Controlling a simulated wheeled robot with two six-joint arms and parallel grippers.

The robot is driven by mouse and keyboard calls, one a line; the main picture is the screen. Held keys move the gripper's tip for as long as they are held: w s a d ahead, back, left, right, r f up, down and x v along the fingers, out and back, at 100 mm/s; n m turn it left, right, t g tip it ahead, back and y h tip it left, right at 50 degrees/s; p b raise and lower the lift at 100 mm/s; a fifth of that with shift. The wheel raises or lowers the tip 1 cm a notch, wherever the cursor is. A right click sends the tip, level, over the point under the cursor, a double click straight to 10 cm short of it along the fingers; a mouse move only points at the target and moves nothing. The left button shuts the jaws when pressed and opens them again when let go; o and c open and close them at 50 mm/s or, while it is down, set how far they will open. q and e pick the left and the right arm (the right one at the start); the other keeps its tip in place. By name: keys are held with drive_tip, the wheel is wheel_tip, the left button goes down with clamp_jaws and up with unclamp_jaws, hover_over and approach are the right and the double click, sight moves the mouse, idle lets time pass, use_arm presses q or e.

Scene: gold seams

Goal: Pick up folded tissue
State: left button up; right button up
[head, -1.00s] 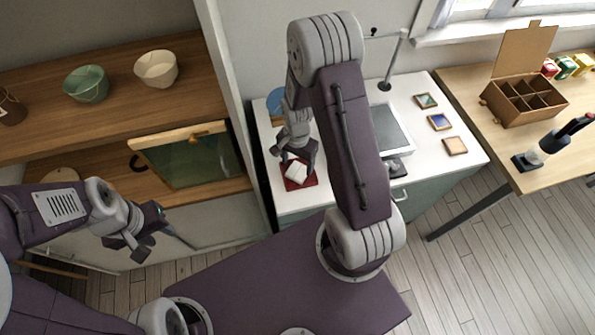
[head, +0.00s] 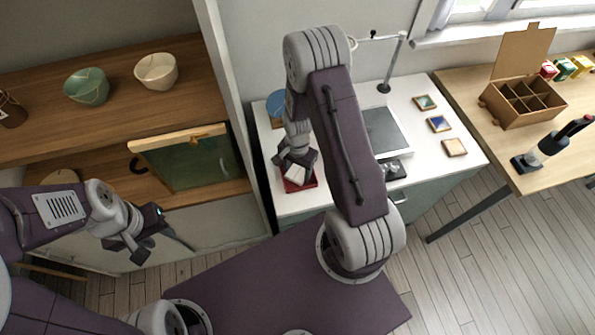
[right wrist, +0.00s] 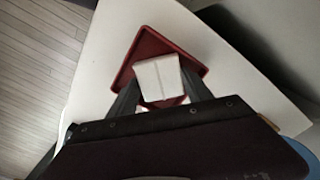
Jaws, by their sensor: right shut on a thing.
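The folded tissue (right wrist: 160,80) is white with a crease down its middle. In the right wrist view it sits between the two fingers of my right gripper (right wrist: 157,92), which is shut on it. The dark red tray (right wrist: 150,44) lies behind it, on the white table. In the head view my right gripper (head: 298,166) is over the red tray (head: 300,184), and the tissue (head: 297,174) shows just below the fingers. Whether the tissue still touches the tray cannot be told. My left gripper (head: 140,245) is at the left, empty, with its fingers apart.
The white table (head: 440,178) also bears a dark flat panel (head: 384,132), a lamp stand (head: 385,86) and several small framed tiles (head: 439,124). A wooden shelf at left holds a green bowl (head: 87,86) and a cream bowl (head: 156,71). A compartment box (head: 522,103) stands at right.

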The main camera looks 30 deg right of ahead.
sight(297, 172)
wheel_tip(297, 172, up, 4)
drive_tip(key=shift+f, duration=0.2)
drive_tip(key=s+d+r, duration=0.3)
drive_tip(key=d+r, duration=0.4)
drive_tip(key=d, duration=0.4)
drive_tip(key=shift+d+r+b, duration=0.15)
drive_tip(key=shift+d+b, duration=0.05)
drive_tip(key=shift+b, duration=0.15)
